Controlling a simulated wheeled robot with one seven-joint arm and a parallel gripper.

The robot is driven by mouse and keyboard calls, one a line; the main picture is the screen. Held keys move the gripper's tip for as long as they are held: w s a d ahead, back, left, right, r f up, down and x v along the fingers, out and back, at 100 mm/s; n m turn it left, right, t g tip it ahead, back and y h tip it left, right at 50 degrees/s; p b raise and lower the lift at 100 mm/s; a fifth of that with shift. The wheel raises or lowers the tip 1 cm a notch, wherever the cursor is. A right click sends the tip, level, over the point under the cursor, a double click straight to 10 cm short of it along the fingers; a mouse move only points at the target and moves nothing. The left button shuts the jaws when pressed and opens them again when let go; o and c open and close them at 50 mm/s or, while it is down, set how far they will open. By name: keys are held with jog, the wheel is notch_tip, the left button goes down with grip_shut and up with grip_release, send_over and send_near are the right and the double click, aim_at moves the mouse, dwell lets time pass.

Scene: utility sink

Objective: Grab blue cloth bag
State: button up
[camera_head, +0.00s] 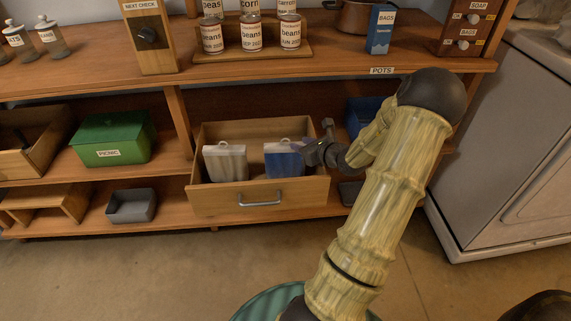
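A blue cloth bag (283,164) with a pale top edge stands upright in an open wooden drawer (225,201), in its right half. A grey-white cloth bag (225,164) stands to the left of it in the same drawer. My gripper (309,153) is at the right side of the blue bag, close to its upper right edge. I cannot tell whether it touches the bag. The fingers are small and dark, and their gap does not show clearly. The lower parts of both bags are hidden by the drawer front.
My arm comes in from the lower right. A blue bin (361,117) sits on the shelf behind it. A green box (113,139) and a grey tray (131,206) are to the left. Jars and cans stand on the counter (342,62) above.

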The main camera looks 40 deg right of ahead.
jog(key=b, duration=0.1)
send_over(293, 160)
jog(key=shift+f, duration=1.4)
grip_shut()
dwell(0.5)
